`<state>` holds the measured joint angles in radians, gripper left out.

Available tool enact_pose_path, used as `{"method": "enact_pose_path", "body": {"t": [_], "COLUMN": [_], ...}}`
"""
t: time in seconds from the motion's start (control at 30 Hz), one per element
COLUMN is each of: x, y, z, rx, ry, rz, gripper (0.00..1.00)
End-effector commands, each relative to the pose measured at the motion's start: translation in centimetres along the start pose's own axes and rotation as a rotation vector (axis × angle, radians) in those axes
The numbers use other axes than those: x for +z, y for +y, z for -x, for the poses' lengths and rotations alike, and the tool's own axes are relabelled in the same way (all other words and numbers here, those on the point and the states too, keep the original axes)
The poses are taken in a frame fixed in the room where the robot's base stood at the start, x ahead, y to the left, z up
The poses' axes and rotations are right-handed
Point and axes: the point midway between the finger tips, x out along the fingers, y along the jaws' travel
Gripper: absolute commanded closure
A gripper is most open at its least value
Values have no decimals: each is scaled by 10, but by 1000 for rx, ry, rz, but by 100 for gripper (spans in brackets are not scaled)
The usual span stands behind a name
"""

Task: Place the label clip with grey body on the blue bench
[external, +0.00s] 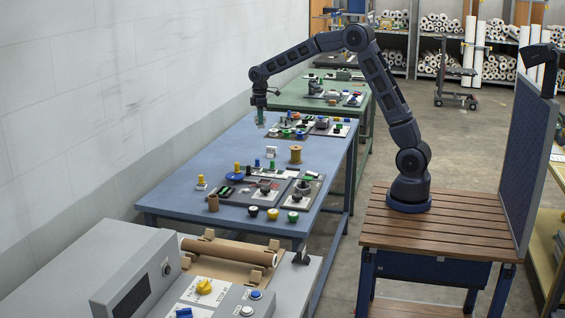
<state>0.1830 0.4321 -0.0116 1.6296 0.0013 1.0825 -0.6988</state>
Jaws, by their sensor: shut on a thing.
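The blue bench (212,153) runs along the wall in the middle of the external view, with its top crowded in places. My gripper (261,113) points down at the far left part of the bench top. It is shut on a small pale grey thing (261,121), which may be the label clip with grey body; it is too small to be sure. I cannot tell whether this thing touches the bench top or hangs just above it.
Panels with switches and knobs (258,190) fill the near middle of the bench. A tan spool (296,154) stands near the right edge. More parts (325,126) lie right of my gripper. A green bench (290,97) stands behind. The left strip of the blue bench is mostly clear.

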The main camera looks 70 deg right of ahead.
Motion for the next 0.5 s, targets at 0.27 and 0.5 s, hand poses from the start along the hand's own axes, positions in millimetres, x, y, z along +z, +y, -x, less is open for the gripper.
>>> {"method": "enact_pose_path", "body": {"t": [0.27, 0.5], "x": [94, 181], "y": [83, 138], "z": [-3, -6], "rx": [-1, -1], "ry": [2, 3], "rz": [-141, -256], "gripper": [100, 100]}}
